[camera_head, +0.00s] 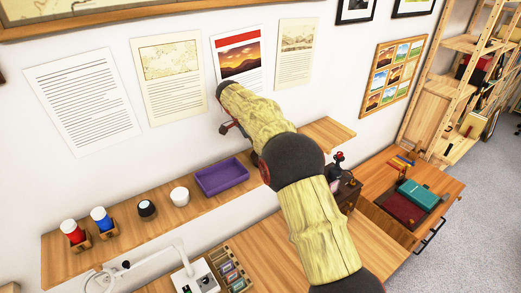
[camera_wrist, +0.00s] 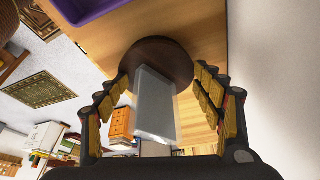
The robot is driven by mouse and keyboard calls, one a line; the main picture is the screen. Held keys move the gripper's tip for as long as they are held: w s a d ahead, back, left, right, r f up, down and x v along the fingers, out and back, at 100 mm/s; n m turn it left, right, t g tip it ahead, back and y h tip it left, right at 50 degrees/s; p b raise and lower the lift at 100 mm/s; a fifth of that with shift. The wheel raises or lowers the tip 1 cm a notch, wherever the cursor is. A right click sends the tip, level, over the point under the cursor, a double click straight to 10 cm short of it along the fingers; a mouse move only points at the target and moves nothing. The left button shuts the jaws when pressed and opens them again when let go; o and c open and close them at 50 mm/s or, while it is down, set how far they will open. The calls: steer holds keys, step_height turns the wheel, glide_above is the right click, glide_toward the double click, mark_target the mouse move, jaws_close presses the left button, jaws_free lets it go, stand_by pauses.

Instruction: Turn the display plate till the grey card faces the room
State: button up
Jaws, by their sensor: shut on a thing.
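The display plate is a dark brown round disc (camera_wrist: 160,55) on the wooden shelf in the wrist view. A pale grey card (camera_wrist: 155,105) stands up from it, its broad face showing towards the bottom of the wrist picture, with the white wall on the right and the room on the left. In the head view my arm hides the plate and card, and only part of my gripper (camera_head: 228,127) shows.
A purple tray (camera_head: 222,177) sits on the shelf (camera_head: 150,222) beside the plate; it also shows in the wrist view (camera_wrist: 90,10). The wall with prints is close behind.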

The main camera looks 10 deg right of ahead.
steer(key=shift+s+d+f+m+g+p, duration=0.15)
steer(key=shift+f+m+g+p, duration=0.1)
steer(key=shift+f+m, duration=0.15)
steer(key=shift+s+a+f+m+g+p, duration=0.15)
steer(key=shift+f+m+g, duration=0.1)
steer(key=shift+f+m, duration=0.15)
steer(key=o, duration=0.9)
steer(key=shift+d+r, duration=0.1)
steer(key=shift+c, duration=0.2)
steer(key=o, duration=0.6)
steer(key=shift+w+r, duration=0.15)
steer(key=shift+r, duration=0.25)
step_height(320, 180, up, 10)
steer(key=shift+w+f, duration=0.1)
